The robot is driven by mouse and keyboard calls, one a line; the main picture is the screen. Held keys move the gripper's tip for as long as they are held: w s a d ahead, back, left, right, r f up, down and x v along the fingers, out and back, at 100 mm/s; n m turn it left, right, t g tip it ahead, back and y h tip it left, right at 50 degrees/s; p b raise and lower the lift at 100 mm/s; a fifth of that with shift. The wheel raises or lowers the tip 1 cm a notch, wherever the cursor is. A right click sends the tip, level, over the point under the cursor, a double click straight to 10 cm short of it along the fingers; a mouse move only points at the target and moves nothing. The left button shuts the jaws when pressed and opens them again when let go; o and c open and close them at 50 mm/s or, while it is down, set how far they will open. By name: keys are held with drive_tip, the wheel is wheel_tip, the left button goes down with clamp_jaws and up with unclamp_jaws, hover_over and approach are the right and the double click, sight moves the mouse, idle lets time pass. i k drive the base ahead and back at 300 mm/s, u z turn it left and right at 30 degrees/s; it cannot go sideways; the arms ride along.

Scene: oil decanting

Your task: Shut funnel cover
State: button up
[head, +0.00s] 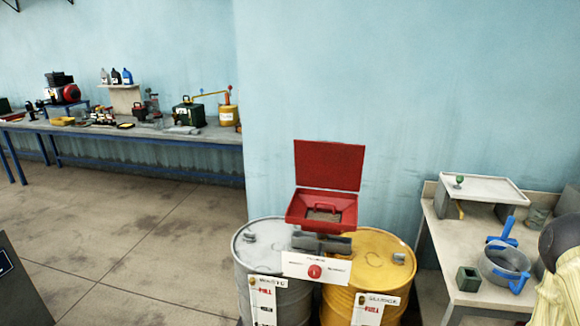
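The red funnel (293,212) is a square basin standing over the tops of two drums, right of the picture's middle. Its red cover (330,165) stands raised nearly upright at the funnel's back edge, so the basin is open and a brownish grate shows inside. My gripper does not show in the head view.
A grey drum (265,265) and a yellow drum (385,255) stand under the funnel, with a sign (300,264) in front. A bench (450,238) on the right holds a grey pot (505,264). A dark rounded thing (562,242) fills the right edge.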

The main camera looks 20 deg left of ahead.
sight(328, 165)
drive_tip(key=u, duration=2.05)
drive_tip(key=i, duration=6.15)
drive_tip(key=z, duration=4.4)
drive_tip(key=i, duration=0.2)
drive_tip(key=z, duration=0.25)
